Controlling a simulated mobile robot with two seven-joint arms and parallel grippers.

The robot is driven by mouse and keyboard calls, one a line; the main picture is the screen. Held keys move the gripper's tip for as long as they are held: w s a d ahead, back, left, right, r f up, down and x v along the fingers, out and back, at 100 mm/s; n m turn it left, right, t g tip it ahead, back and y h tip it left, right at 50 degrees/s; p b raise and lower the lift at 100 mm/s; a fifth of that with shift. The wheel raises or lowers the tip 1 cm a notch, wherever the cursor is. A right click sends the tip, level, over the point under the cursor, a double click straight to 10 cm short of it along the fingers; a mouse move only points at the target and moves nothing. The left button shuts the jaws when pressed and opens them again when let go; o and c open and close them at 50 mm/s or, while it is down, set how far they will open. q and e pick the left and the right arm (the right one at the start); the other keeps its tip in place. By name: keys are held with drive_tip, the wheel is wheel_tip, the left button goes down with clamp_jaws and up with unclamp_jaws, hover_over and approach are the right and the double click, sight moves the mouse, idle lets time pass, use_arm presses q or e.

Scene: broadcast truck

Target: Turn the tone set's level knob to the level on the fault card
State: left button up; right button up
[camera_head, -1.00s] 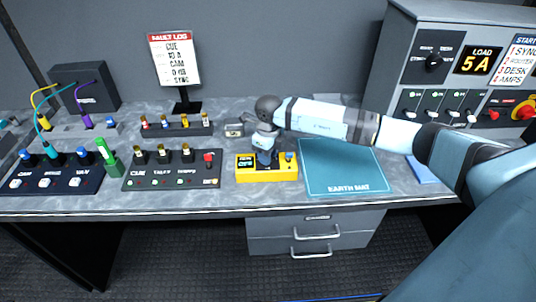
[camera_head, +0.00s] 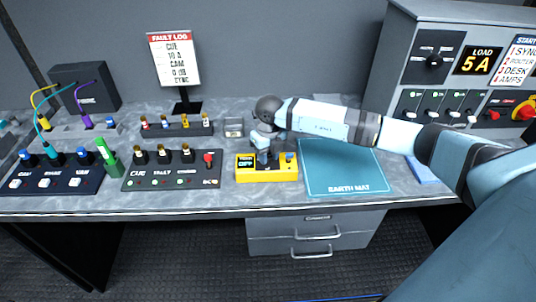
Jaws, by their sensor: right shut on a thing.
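The yellow tone set (camera_head: 283,175) sits on the bench, left of the earth mat. Its small display (camera_head: 245,161) appears to read TONE OFF. My right gripper (camera_head: 264,158) points down onto the middle of its top and is shut on the level knob, which the fingers hide. A blue part (camera_head: 290,157) shows at the set's right end. The fault card (camera_head: 175,60) stands on a dark post behind, headed FAULT LOG; its lines seem to read CUE, 10 A, CAM, 0 dB, SYNC. My left gripper is not in view.
A panel with several dark knobs and a red switch (camera_head: 208,160) lies close left of the tone set. A small clear box (camera_head: 234,127) stands behind. The blue earth mat (camera_head: 345,180) is flat and bare at right. A grey power cabinet (camera_head: 465,75) stands back right.

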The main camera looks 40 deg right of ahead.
sight(269, 156)
drive_tip(key=o, duration=0.9)
drive_tip(key=shift+o, duration=0.2)
drive_tip(key=shift+r, duration=0.1)
wheel_tip(269, 156, up, 14)
drive_tip(key=b, duration=0.1)
drive_tip(key=shift+d+f, duration=0.2)
drive_tip(key=shift+d, duration=0.05)
